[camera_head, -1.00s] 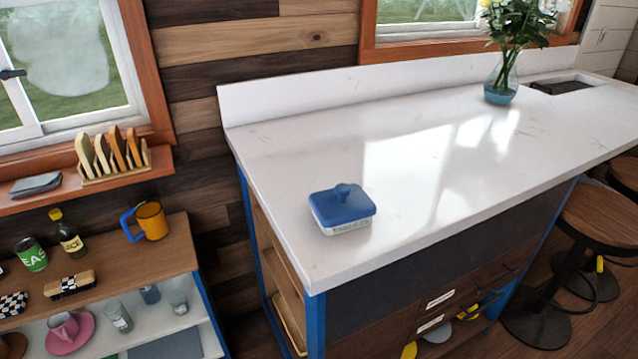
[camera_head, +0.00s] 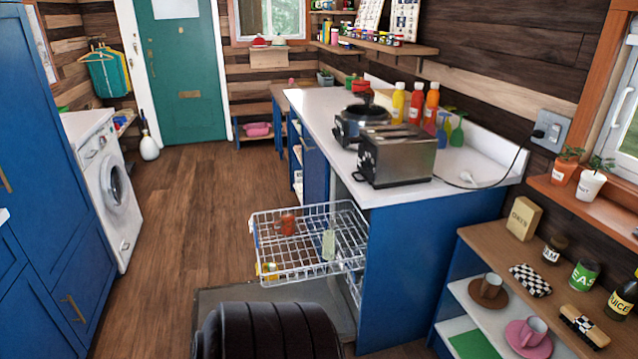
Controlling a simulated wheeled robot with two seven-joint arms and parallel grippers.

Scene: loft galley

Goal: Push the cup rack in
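The cup rack (camera_head: 312,268) is a white wire basket. It is pulled out to the left from the open front of the blue counter unit (camera_head: 412,270). A red mug (camera_head: 287,225) and a pale green tumbler (camera_head: 329,244) stand in it. Something yellow (camera_head: 268,271) shows at its near left corner; I cannot tell whether it is in the rack or below. A flat grey open door panel (camera_head: 215,302) lies low under the rack. Neither of my grippers is in view.
A toaster (camera_head: 402,155), a dark blue cooker (camera_head: 358,124) and several bottles stand on the white counter. Wooden floor (camera_head: 185,215) is clear left of the rack. A washing machine (camera_head: 108,195) stands at the left. Shelves with cups are at right.

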